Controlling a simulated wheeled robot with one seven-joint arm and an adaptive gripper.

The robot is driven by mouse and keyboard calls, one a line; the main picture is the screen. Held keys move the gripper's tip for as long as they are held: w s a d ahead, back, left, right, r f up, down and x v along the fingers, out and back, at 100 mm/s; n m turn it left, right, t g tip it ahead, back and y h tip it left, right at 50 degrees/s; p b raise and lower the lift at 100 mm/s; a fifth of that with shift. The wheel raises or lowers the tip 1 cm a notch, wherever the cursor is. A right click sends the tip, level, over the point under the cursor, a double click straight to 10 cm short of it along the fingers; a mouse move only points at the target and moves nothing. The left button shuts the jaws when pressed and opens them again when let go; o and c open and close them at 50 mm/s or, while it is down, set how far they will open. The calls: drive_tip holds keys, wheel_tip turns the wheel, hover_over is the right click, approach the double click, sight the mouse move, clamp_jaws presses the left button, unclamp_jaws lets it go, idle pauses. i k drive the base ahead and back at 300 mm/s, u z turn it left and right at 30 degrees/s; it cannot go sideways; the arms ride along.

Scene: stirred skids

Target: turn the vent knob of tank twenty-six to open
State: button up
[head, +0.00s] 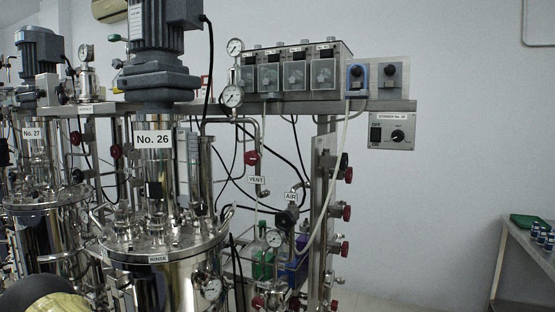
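Tank No. 26 (155,262) is a shiny steel vessel left of centre, with a white "No. 26" label and a grey motor on top. Right of it, a red knob (251,158) sits on a steel pipe just above a "VENT" label (256,180). The knob faces me and nothing covers it. Its open or shut setting is too small to read. My gripper is not seen; only a dark rounded shape with a yellowish part, possibly my arm, shows at the bottom left corner.
A black knob (287,218) is below the "AIR" label (291,197). Several red knobs line the steel post (323,205). Pumps (296,73) stand on the shelf above; hoses and cables hang near the vent pipe. A side table (529,243) stands far right, with open floor before it.

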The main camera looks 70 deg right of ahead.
sight(251, 158)
drive_tip(key=k, duration=0.1)
drive_tip(key=z, duration=3.2)
drive_tip(key=k, duration=0.9)
drive_tip(key=u, duration=1)
drive_tip(key=i, duration=0.9)
drive_tip(key=k, duration=0.4)
drive_tip(key=z, duration=0.9)
drive_tip(key=i, duration=0.55)
